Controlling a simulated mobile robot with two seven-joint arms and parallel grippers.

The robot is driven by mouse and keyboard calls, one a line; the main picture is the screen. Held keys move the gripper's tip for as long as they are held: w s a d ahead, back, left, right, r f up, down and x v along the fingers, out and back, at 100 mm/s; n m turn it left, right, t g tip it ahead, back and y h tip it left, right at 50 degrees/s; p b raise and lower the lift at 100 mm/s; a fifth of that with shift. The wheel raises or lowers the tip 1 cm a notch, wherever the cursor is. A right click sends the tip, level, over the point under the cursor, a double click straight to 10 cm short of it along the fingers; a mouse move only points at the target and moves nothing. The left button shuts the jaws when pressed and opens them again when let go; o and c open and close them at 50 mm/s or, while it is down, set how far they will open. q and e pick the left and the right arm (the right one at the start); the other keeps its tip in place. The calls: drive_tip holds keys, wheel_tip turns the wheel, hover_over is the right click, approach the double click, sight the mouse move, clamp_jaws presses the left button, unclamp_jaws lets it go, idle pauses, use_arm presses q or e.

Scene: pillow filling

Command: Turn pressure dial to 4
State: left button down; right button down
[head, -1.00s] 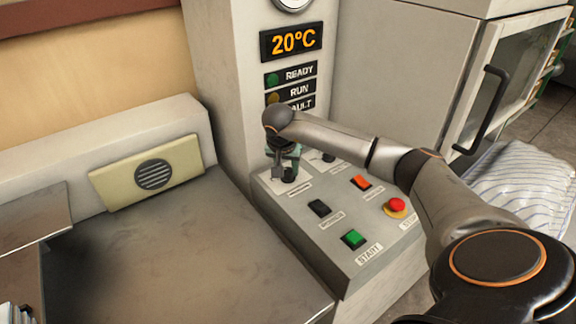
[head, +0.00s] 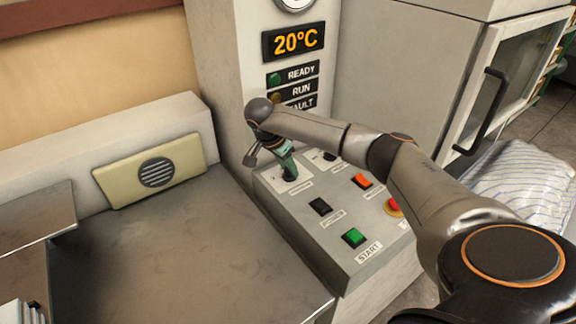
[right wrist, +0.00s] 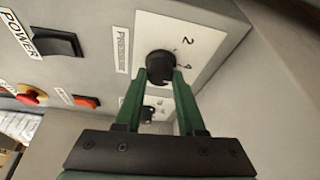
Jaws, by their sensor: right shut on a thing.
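The pressure dial is a round black knob (right wrist: 160,66) on a white plate (right wrist: 205,30) in the right wrist view, beside a label reading PRESSURE (right wrist: 123,48). A figure 2 and another, smaller-looking mark show on the plate; the knob's exact setting cannot be told. My right gripper (right wrist: 162,78) has its two green fingers closed on the knob's sides. My left gripper is not in view.
The panel also carries a green START button (head: 353,237), a black POWER switch (head: 320,206), an orange switch (head: 361,181) and a red button (head: 393,207) partly behind my arm. The display (head: 293,41) reads 20°C. A bare grey surface (head: 190,265) lies left.

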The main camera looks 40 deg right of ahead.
idle(0.3)
drive_tip(key=c, duration=0.5)
unclamp_jaws()
drive_tip(key=v, duration=1.2)
drive_tip(key=shift+r, duration=0.3)
drive_tip(key=shift+s, duration=0.1)
